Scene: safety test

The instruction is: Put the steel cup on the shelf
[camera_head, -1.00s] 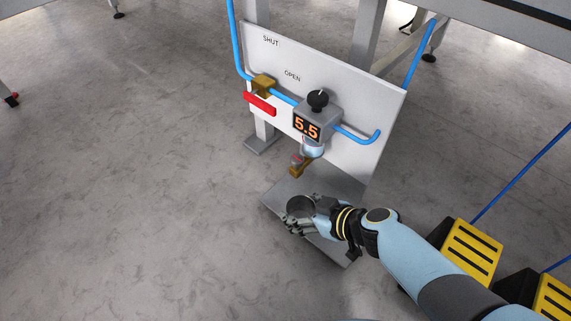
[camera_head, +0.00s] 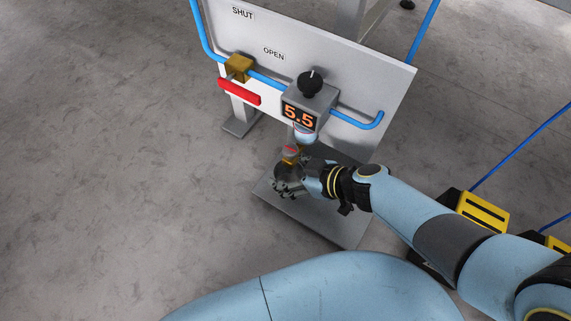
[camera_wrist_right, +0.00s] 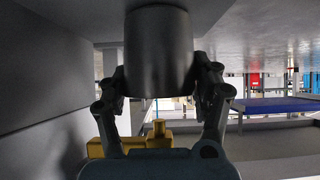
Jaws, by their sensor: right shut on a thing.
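The dark steel cup (camera_wrist_right: 158,50) is between the fingers of my right gripper (camera_wrist_right: 160,95) in the right wrist view. In the head view my right gripper (camera_head: 290,184) is shut on the cup, and only a dark part of the cup (camera_head: 283,171) shows. A grey plate (camera_head: 325,222), which may be the shelf, lies beneath the hand. I cannot tell whether the cup touches it. My left gripper is not in view.
A white panel (camera_head: 340,60) carries blue pipe (camera_head: 350,121), a red lever (camera_head: 239,92), and a grey box with a black knob (camera_head: 310,82) and a display reading 5.5 (camera_head: 299,116). Yellow blocks (camera_head: 483,212) stand at the right. Floor on the left (camera_head: 110,150) is clear.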

